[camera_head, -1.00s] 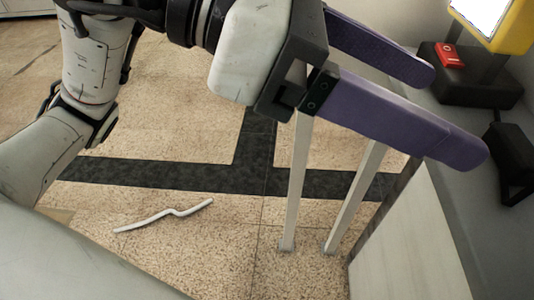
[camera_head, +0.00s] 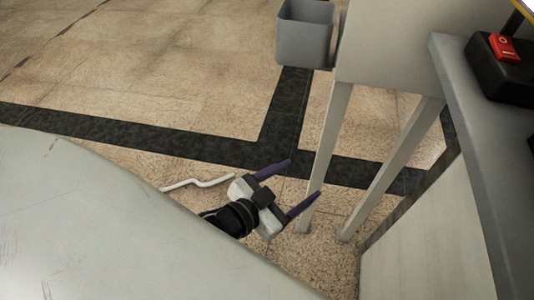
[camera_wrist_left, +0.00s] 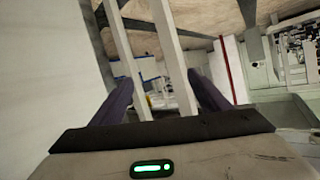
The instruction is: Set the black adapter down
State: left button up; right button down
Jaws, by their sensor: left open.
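My left gripper (camera_head: 303,178) hangs low, close to the table legs, with its two purple fingers spread and nothing visible between them. In the left wrist view my left gripper (camera_wrist_left: 165,95) also shows its fingers apart, with pale posts beyond the gap. I cannot make out a black adapter in either view now. My right gripper is in neither view.
A grey table edge (camera_head: 455,110) runs down the right, with a black box with a red switch (camera_head: 505,47) on top. Pale legs (camera_head: 325,150) stand beside my left gripper. A grey bin (camera_head: 305,35) is behind. A bent white rod (camera_head: 198,183) lies on the floor.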

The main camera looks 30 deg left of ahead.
pick_arm(q)
jog(key=s+f+n+g, duration=0.2)
jog(key=s+f+g, duration=0.3)
jog(key=s+f, duration=0.7)
jog(key=shift+f, duration=0.2)
